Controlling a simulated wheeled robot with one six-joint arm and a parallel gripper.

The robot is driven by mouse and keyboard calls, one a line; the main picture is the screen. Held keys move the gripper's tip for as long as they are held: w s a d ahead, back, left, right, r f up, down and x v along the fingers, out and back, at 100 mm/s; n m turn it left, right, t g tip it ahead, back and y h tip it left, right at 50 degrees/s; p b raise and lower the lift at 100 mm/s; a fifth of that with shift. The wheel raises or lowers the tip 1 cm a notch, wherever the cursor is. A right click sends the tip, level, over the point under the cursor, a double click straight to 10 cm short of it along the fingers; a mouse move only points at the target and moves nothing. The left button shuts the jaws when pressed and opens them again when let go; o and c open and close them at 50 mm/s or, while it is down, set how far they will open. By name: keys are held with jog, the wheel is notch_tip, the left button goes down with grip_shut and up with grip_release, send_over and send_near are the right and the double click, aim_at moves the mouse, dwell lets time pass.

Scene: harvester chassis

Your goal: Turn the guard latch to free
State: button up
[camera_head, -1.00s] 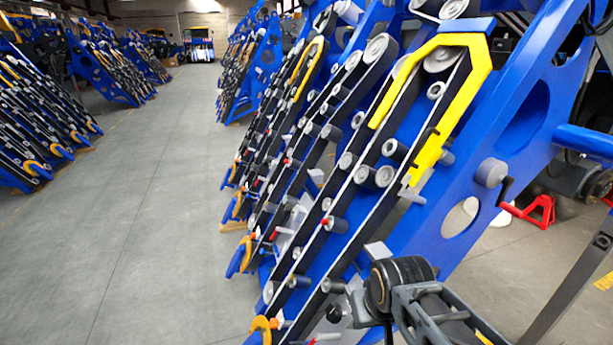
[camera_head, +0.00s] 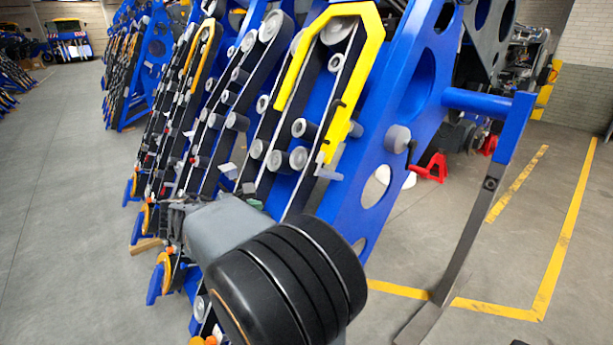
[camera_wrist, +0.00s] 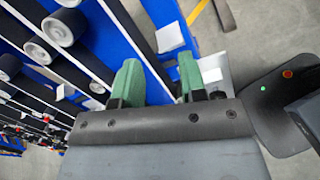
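The yellow guard (camera_head: 370,50) bends over the top of the nearest blue chassis frame in the head view. Small dark clips (camera_head: 338,102) sit on its edge, and a pale grey tab (camera_head: 326,168) is at its lower end. I cannot tell for sure which piece is the guard latch. In the wrist view my gripper (camera_wrist: 159,68) has its two green fingertips spread apart. A blue beam and pale plates show between and beyond them, with nothing held. In the head view my own arm hides much of the gripper and the lower belts.
Rollers (camera_head: 299,158) and dark belts line the blue frame close to my arm. A blue crossbar (camera_head: 478,101) and a dark slanted leg (camera_head: 452,245) stand at right. A red stand (camera_head: 433,168) is behind. Grey floor is open at left.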

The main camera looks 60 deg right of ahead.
aim_at(308, 169)
jog(key=d+r+n+h, duration=0.1)
jog(key=d, duration=0.5)
jog(key=s+d+r+n+g+h, duration=0.1)
jog(key=d+h, duration=0.1)
jog(key=d, duration=0.4)
jog(key=d+r+n+g+h, duration=0.1)
jog(key=d+r, duration=0.1)
jog(key=d, duration=0.5)
jog(key=shift+s+n+h, duration=0.3)
jog(key=shift+s+h, duration=0.05)
jog(key=shift+h, duration=0.05)
